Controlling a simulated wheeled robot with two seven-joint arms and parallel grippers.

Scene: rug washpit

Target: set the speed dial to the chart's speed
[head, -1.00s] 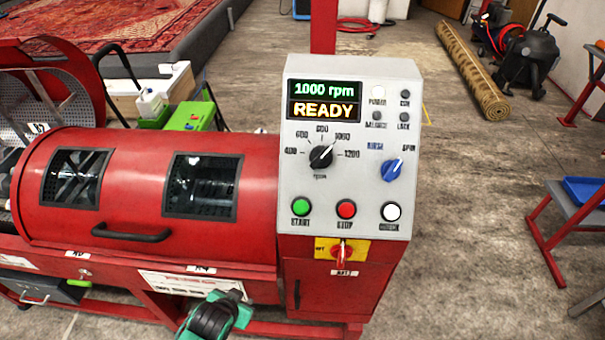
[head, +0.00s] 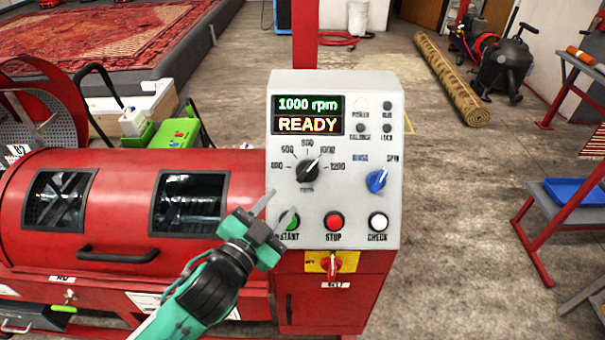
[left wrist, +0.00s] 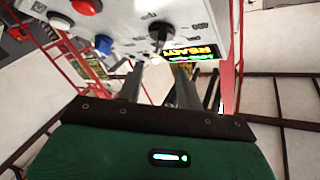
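The speed dial (head: 307,170) is a black knob with a light pointer on the grey control panel (head: 336,90). Its pointer is turned up and right, toward the 1000 mark. The display (head: 308,114) reads "1000 rpm" and "READY". No readable speed chart shows. My right gripper is not in view.
The blue RINSE/SPIN knob (head: 376,181) is right of the dial. The red STOP button (head: 334,221) and white CHECK button (head: 378,222) are below. A red and yellow switch (head: 331,263) is under the panel. The red drum (head: 110,210) stands left, with a handle.

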